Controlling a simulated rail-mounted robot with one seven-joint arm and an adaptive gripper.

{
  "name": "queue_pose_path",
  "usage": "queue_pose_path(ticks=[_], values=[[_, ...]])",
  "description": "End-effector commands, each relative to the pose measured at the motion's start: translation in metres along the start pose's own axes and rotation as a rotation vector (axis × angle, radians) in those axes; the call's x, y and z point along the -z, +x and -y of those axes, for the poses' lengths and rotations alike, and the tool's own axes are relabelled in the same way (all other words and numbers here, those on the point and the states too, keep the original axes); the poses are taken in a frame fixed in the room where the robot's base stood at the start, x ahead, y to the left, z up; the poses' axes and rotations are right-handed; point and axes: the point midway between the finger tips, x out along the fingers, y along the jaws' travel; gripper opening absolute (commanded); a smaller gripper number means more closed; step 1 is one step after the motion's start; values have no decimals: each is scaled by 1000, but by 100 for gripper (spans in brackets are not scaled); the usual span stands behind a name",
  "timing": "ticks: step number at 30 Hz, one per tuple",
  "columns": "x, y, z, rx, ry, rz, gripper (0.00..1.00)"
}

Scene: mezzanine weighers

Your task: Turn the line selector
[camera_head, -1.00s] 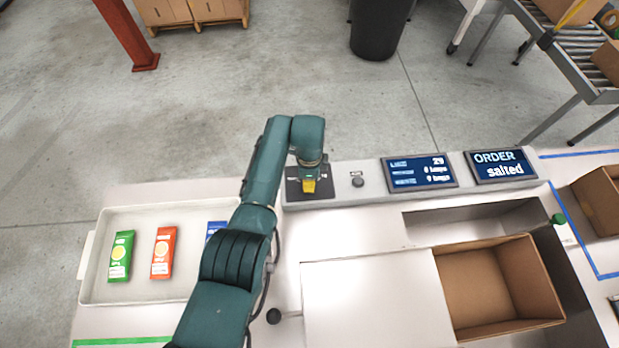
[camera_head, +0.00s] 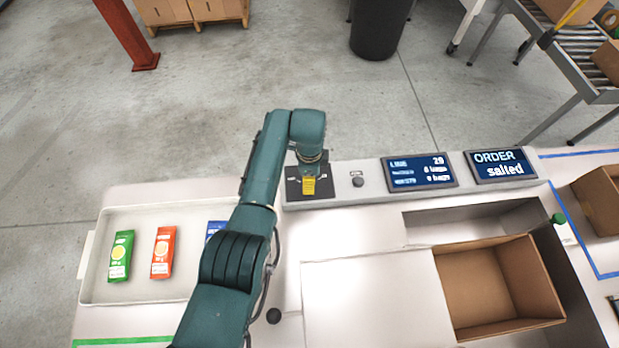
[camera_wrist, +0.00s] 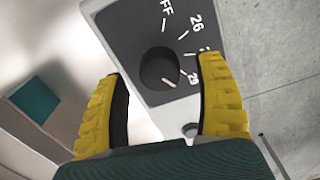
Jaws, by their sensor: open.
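The line selector (camera_wrist: 160,68) is a round dark knob on a dark plate (camera_wrist: 118,32) with white marks, including "FF", "26" and "29", in the wrist view. Its white pointer line is toward the "29" mark. My gripper (camera_wrist: 165,98) is open, its yellow fingers on either side and just short of the knob in that view, with nothing between them. In the head view my gripper (camera_head: 309,186) is over the selector plate (camera_head: 293,190) and hides the knob. The line display (camera_head: 420,172) reads 29.
An order display (camera_head: 500,165) reads "salted". A small round button (camera_head: 358,181) is right of the selector plate. A white tray (camera_head: 140,296) with several bags is at left. An open carton (camera_head: 490,285) sits at right.

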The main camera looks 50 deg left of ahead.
Motion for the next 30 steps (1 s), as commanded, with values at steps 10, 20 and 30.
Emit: queue_pose_path(ticks=[10, 20, 30], values=[[0, -83, 0, 3, 0, 0, 70], [0, -102, -1, -1, 1, 0, 70], [0, -101, -1, -1, 1, 0, 70]])
